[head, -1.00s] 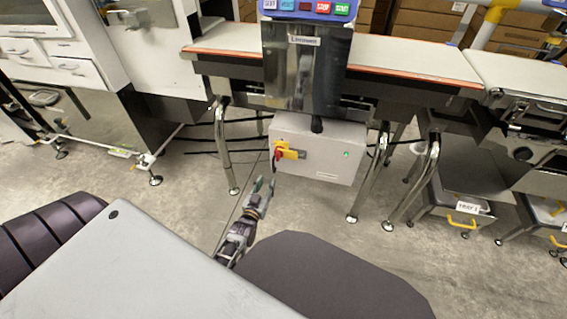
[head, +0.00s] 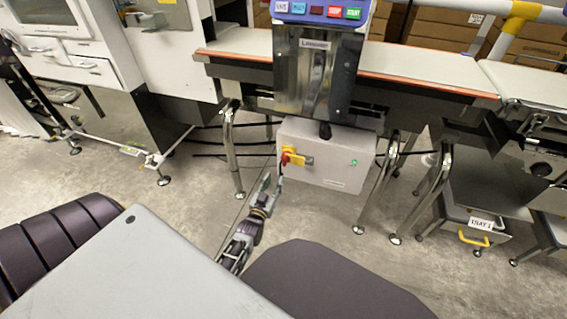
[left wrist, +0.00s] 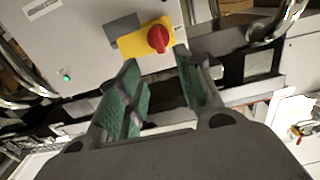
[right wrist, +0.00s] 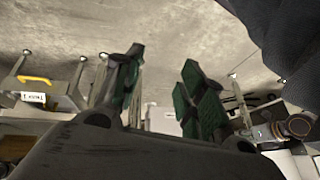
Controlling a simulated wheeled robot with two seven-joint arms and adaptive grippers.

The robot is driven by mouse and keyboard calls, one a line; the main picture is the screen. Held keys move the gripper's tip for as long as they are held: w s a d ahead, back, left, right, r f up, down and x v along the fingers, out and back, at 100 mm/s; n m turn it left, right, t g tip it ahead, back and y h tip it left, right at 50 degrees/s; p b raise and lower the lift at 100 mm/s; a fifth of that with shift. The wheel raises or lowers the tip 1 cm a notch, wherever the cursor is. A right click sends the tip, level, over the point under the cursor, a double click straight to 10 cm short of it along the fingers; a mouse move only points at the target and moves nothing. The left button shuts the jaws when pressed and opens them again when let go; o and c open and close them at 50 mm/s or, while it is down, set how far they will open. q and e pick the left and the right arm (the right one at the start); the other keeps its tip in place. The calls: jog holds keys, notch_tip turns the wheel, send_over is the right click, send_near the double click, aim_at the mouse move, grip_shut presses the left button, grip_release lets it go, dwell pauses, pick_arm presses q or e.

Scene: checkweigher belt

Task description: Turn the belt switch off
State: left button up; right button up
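The belt switch is a red rotary knob (left wrist: 158,39) on a yellow plate (left wrist: 133,42), mounted on a grey control box (head: 330,165) under the belt. In the head view the red knob (head: 287,156) is at the box's left side. A green lamp (head: 354,162) glows at its right. My left gripper (head: 272,182) is just in front of and below the knob. In the left wrist view its green-padded fingers (left wrist: 160,78) are apart, with the knob ahead of them and nothing between. My right gripper (right wrist: 160,75) is open and empty, and is not visible in the head view.
The conveyor belt (head: 425,65) runs above the box, with a button panel (head: 318,12) on top. Metal legs (head: 232,150) stand on both sides of the box. The floor before the box is open.

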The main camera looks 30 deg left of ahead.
aim_at(284, 161)
pick_arm(q)
jog(key=shift+b+x, duration=1.2)
jog(key=shift+x, duration=2.35)
jog(key=shift+b+x, duration=0.45)
jog(key=shift+x, duration=0.7)
jog(key=shift+w+a+b, duration=0.1)
jog(key=shift+w+b, duration=0.2)
jog(key=shift+w, duration=0.4)
jog(key=shift+w+a, duration=0.15)
jog(key=shift+w, duration=0.35)
jog(key=shift+w+a, duration=0.1)
jog(key=shift+w, duration=0.2)
pick_arm(e)
notch_tip(284, 161, down, 8)
jog(key=a+t+y, duration=0.1)
jog(key=shift+a+f+m+t, duration=0.2)
jog(key=shift+a+m+t, duration=0.1)
jog(key=shift+m, duration=0.1)
jog(key=shift+w+r, duration=0.15)
jog(key=shift+w, duration=0.05)
